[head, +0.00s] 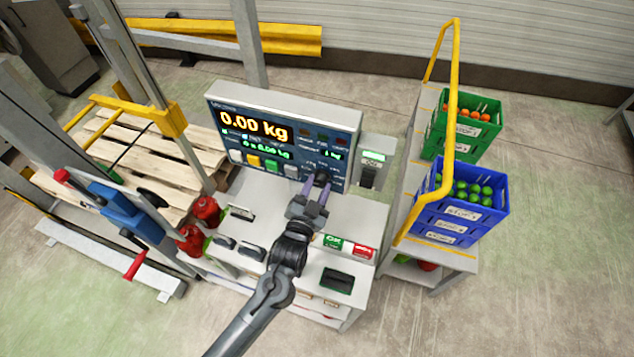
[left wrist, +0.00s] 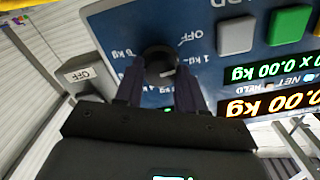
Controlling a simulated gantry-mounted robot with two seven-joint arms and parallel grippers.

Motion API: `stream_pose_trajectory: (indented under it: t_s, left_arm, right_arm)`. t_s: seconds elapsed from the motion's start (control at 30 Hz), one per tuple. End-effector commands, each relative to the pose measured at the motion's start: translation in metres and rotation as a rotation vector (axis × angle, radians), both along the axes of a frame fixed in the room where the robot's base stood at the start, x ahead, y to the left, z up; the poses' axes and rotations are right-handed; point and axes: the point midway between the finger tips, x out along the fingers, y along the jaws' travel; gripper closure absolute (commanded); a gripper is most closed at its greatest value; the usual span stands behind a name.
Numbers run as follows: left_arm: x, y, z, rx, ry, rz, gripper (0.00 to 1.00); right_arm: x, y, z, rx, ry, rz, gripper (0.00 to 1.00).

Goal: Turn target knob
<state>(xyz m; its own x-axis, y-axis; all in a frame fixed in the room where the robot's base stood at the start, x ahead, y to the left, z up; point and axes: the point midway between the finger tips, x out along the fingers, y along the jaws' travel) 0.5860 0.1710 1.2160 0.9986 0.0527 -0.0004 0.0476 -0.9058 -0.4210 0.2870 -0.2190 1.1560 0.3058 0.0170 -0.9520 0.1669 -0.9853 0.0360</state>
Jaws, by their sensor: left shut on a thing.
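A dark round knob (head: 322,178) sits at the lower right of the blue panel (head: 345,122) on the weighing console. In the left wrist view the knob (left wrist: 160,62) shows between two dark fingers, with "OFF" and "kg" labels around it. My left gripper (head: 314,190) is at the panel, its fingers on either side of the knob and shut on it. In the left wrist view the same gripper (left wrist: 158,80) hides part of the knob's edge. The knob's exact pointer setting is hard to read. My right gripper is not in view.
Several push buttons (head: 263,163) line the panel's lower edge under the "0.00 kg" display (head: 254,125). Blue crates (head: 462,205) are at the right.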

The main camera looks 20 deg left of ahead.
Motion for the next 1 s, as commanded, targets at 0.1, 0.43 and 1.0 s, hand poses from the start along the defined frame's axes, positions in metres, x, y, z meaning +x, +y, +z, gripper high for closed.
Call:
stream_pose_trajectory:
  t_s: [0.1, 0.43, 1.0]
  left_arm:
    - [0.0, 0.0, 0.003, 0.085, 0.004, 0.0, 0.92]
    - [0.0, 0.0, 0.001, 0.235, 0.011, -0.001, 0.92]
    - [0.0, 0.0, 0.0, 0.265, 0.014, 0.0, 0.6]
  right_arm:
    - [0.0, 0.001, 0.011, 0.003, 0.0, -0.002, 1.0]
    - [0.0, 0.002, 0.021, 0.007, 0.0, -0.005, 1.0]
    - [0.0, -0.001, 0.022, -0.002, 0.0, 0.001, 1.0]
